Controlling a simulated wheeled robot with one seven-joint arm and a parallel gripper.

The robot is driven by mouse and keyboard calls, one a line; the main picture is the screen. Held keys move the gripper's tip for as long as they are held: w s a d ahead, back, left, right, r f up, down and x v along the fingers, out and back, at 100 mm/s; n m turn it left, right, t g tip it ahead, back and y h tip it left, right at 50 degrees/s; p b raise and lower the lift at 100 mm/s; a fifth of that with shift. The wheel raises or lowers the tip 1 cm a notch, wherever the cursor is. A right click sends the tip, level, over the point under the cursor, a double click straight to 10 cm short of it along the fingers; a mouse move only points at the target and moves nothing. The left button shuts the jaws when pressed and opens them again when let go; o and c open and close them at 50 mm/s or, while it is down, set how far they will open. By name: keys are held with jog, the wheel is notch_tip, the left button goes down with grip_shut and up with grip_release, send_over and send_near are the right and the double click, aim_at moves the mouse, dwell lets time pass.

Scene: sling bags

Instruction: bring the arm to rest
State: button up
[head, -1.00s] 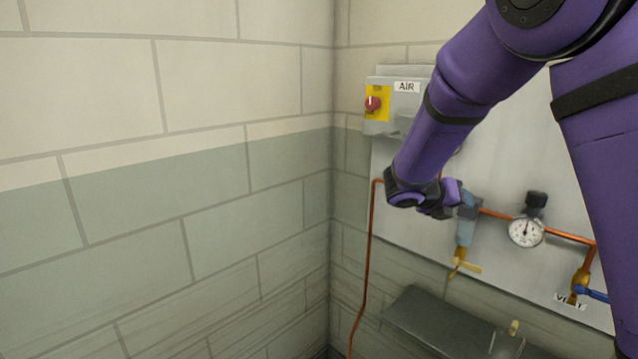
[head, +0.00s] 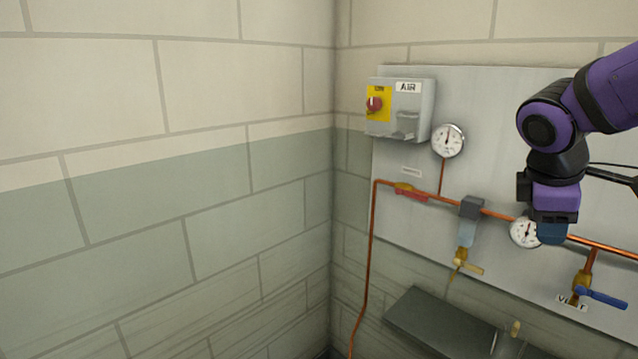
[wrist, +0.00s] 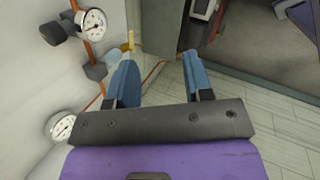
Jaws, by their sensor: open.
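My gripper (head: 551,236) hangs from my purple arm at the right of the head view, its blue fingers pointing down. In that view it covers part of a round gauge (head: 523,232); the distance between them cannot be told. In the wrist view my gripper (wrist: 160,65) shows two blue fingers spread apart. Nothing is between them. The far part of my arm runs out of the head view at the right.
A grey wall panel (head: 402,228) carries copper pipes, an AIR switch box (head: 400,108), an upper gauge (head: 448,140), a filter (head: 467,232) and a blue-handled valve (head: 602,297). A dark shelf (head: 440,325) sits below. Tiled floor (wrist: 270,120) shows clear.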

jog(key=s+a+r+m+t+y, duration=0.1)
jog(key=s+a+m+y, duration=0.1)
jog(key=s+m, duration=0.4)
jog(key=s+a+r+m+t+y, duration=0.1)
jog(key=s+a+m+y, duration=0.1)
jog(key=s+m, duration=0.3)
jog(key=s+a, duration=0.1)
jog(key=s, duration=0.1)
jog(key=shift+s+a+r+m+t, duration=0.15)
jog(key=shift+s+r+m+t, duration=0.15)
jog(key=shift+s+m, duration=0.1)
